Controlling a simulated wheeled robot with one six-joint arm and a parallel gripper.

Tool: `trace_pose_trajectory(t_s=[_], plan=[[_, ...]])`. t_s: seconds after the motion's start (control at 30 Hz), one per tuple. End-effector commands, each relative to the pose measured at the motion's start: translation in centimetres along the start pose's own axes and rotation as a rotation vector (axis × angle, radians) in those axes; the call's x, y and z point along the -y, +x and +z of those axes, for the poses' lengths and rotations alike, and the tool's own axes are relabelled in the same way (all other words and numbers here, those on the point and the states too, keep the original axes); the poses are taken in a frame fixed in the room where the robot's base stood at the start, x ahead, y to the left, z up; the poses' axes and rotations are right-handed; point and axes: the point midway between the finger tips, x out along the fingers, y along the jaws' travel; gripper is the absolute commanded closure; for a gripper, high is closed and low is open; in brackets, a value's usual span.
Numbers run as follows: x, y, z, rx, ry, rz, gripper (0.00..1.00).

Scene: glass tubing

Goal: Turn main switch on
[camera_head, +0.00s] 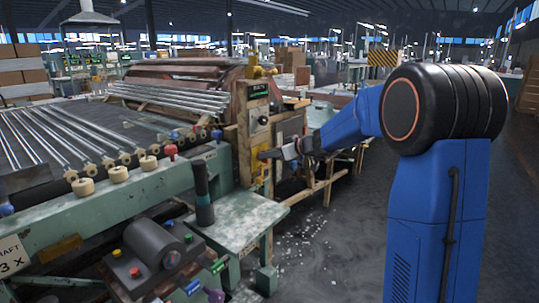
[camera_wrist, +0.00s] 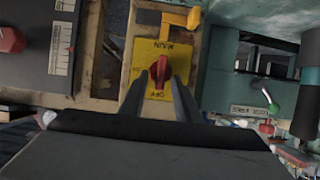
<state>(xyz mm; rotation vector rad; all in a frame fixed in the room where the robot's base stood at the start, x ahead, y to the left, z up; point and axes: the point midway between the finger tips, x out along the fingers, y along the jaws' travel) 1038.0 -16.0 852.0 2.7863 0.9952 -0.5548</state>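The main switch is a red rotary knob (camera_wrist: 160,71) on a yellow plate (camera_wrist: 144,55) in the wrist view. The plate's lettering appears upside down; MAIN and OFF can be made out. The knob's bar runs roughly up and down in the picture. My gripper (camera_wrist: 160,82) is open, with one dark finger on each side of the knob's lower part. Whether the fingers touch it is unclear. In the head view my gripper (camera_head: 266,154) points left at the machine's wooden post, and the knob itself is too small or hidden to make out.
A yellow bracket (camera_wrist: 181,18) sticks out just above the plate. A second red knob (camera_wrist: 10,40) is on a dark panel at left. In the head view a green side table (camera_head: 235,222) stands below my gripper. White fragments (camera_head: 305,240) litter the open floor.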

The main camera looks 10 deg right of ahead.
Motion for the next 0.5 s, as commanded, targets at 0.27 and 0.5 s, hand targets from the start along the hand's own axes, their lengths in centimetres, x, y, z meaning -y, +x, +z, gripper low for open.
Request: trace_pose_trajectory(t_s=[0.27,0.5], plan=[[0.0,-0.03,-0.01,0.0,0.0,0.0,1.0],[-0.1,-0.04,-0.01,0.0,0.021,-0.008,1.0]])
